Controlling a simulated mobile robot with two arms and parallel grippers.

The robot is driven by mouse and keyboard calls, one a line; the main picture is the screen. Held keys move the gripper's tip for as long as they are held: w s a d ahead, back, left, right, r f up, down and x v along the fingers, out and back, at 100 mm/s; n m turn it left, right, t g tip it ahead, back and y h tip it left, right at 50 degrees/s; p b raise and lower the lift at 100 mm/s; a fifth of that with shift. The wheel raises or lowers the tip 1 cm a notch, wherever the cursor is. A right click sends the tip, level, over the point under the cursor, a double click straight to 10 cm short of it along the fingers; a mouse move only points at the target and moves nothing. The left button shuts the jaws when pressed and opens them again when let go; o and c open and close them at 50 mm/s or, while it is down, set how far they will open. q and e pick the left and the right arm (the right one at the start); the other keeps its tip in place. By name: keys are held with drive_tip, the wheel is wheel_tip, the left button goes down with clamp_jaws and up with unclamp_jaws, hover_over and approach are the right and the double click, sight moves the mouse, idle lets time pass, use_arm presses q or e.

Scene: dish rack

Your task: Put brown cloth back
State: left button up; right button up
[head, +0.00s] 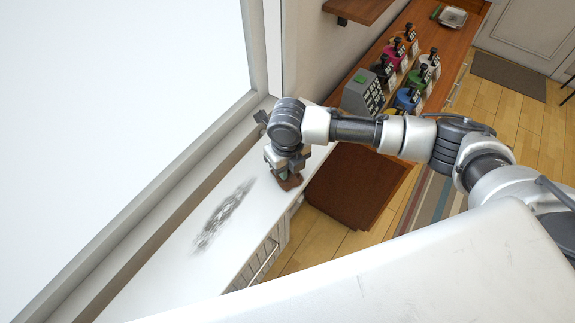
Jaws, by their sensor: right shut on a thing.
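My right gripper (283,170) is over the far end of the white counter, pointing down. It is shut on the brown cloth (290,183), which shows just below the fingers, at or close to the counter surface. I cannot tell whether the cloth touches the counter. Most of the cloth is hidden by the gripper. My left gripper is not in view.
The white counter (165,260) runs along the window and has a dark smudge (222,215) on it. Beyond it a wooden counter (345,125) holds a grey register (362,95) and several coloured containers (408,97). A striped rug (425,205) lies on the floor.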

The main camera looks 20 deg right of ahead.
drive_tip(key=shift+f, duration=0.25)
drive_tip(key=o, duration=0.9)
drive_tip(key=c, duration=0.4)
drive_tip(key=shift+r, duration=0.1)
